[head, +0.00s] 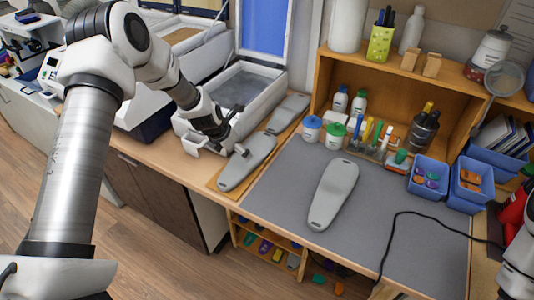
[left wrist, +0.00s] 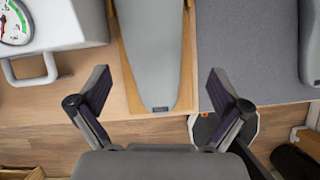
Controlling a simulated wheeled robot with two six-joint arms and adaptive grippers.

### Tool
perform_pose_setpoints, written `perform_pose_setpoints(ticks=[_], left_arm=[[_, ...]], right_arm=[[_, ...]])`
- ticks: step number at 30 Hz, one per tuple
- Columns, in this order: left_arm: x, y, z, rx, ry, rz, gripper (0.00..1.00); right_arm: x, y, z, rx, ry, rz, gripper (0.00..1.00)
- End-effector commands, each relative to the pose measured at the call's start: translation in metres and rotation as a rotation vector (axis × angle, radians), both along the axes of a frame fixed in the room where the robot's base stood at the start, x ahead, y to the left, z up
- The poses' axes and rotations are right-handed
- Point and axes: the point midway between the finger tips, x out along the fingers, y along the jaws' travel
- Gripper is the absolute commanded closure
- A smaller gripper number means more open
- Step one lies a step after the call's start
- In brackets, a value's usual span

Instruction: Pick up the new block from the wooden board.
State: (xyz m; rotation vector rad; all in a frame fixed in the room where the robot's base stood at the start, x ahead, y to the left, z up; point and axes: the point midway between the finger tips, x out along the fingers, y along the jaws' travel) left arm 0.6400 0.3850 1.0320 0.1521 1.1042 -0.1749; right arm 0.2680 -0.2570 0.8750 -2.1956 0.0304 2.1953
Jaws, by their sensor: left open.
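The wooden board (head: 213,186) lies on the bench left of the grey mat. A grey insole-shaped block (head: 247,163) lies on its near part, and a second grey block (head: 289,113) lies on its far part. My left gripper (head: 238,148) is over the near block's far-left side. In the left wrist view my left gripper (left wrist: 160,84) is open and empty, its fingers apart either side of the near block (left wrist: 155,50). The board (left wrist: 187,75) shows as a strip beside that block. I cannot tell the height gap. My right gripper is out of view.
A similar grey block (head: 334,195) lies on the grey mat (head: 400,240). Bottles, blue bins (head: 428,175) and a black cable edge the mat.

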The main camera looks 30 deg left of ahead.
Motion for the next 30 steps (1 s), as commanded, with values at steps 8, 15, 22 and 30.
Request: perform_pose_setpoints(ticks=[8,15,22,30], left_arm=[[-0.023,0.011,-0.031,-0.016,0.072,0.027,0.0],[-0.008,0.008,-0.064,-0.015,0.071,0.025,0.0],[0.009,0.005,-0.093,-0.016,0.071,0.025,0.0],[0.009,0.005,-0.091,-0.016,0.07,0.024,0.14]], right_arm=[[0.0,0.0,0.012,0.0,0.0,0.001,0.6],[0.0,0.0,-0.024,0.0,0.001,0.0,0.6],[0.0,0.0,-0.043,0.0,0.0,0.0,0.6],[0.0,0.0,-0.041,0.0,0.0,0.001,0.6]])
